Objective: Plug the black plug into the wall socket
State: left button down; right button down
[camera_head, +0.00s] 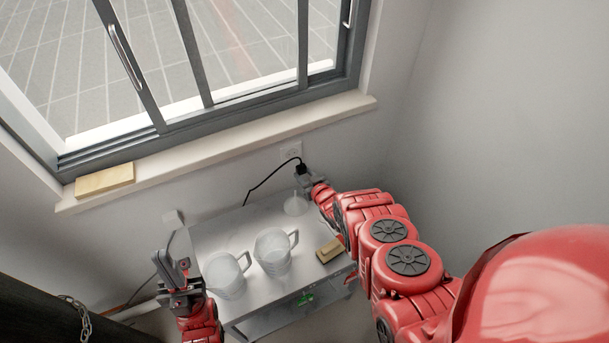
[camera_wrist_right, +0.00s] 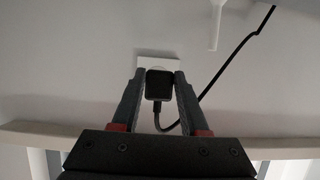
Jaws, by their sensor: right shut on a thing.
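The black plug (camera_head: 301,168) is between the fingers of my right gripper (camera_head: 305,178), just in front of the white wall socket (camera_head: 291,150). In the right wrist view both fingers are shut on the sides of the plug (camera_wrist_right: 159,86). The socket plate (camera_wrist_right: 158,62) shows right behind the plug, roughly centred on it. The plug's face is hidden, so I cannot tell whether it touches or sits in the socket. A black cord (camera_head: 268,180) runs from the plug down behind the table. My left gripper (camera_head: 171,261) is open and empty, left of the table.
A small grey table (camera_head: 215,233) stands against the wall with two clear pitchers (camera_head: 272,252) (camera_head: 226,275), a white funnel-like piece (camera_head: 296,204) and a tan block (camera_head: 329,251). The window sill (camera_head: 220,152) with a yellow block (camera_head: 105,180) juts out above the socket.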

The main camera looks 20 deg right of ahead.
jog(key=shift+w, duration=0.1)
jog(key=shift+b+x, duration=1.1)
jog(key=shift+b, duration=0.15)
jog(key=w+b, duration=0.3)
jog(key=shift+w+a+r, duration=0.25)
jog(key=shift+a+r, duration=0.05)
jog(key=shift+r, duration=0.1)
jog(key=shift+w+a+b, duration=0.15)
jog(key=shift+w+b, duration=0.35)
jog(key=shift+b, duration=0.2)
dwell(0.7)
jog(key=shift+c, duration=1.7)
grip_release()
